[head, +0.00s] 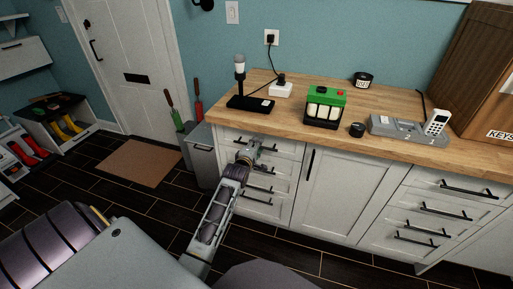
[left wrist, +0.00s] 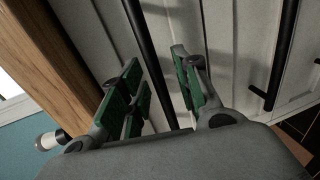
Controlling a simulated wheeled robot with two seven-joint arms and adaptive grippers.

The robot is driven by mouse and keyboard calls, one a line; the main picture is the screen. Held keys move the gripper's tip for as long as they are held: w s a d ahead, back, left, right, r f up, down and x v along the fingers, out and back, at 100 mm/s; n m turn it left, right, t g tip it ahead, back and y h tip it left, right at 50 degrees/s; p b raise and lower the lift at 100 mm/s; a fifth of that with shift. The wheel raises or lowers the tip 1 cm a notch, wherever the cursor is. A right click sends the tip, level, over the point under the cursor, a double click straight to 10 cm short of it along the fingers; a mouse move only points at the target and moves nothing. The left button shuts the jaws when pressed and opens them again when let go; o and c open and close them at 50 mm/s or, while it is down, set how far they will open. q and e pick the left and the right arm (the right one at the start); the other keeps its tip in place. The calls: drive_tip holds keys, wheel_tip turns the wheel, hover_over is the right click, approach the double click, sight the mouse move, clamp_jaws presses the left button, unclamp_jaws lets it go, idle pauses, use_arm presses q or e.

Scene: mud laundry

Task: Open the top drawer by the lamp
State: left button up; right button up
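The lamp (head: 240,66) stands on a black base at the left end of the wooden counter. Below it is the top drawer (head: 288,146), white, with its front looking flush with the cabinet. My left gripper (head: 257,148) is at this drawer's front and partly hides its handle. In the left wrist view, the black bar handle (left wrist: 151,55) runs between the green-padded fingers of the left gripper (left wrist: 160,80). The fingers are apart, with visible gaps beside the bar. My right gripper is in neither view.
Lower drawers with black handles (head: 258,187) sit beneath; one lower handle shows in the left wrist view (left wrist: 277,60). A cabinet door (head: 335,190) is to the right. A grey bin (head: 203,160) stands close left. A green-topped battery charger (head: 326,105) is on the counter (head: 295,110).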

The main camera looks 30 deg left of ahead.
use_arm(q)
clamp_jaws()
drive_tip(key=shift+f, duration=0.1)
idle(0.4)
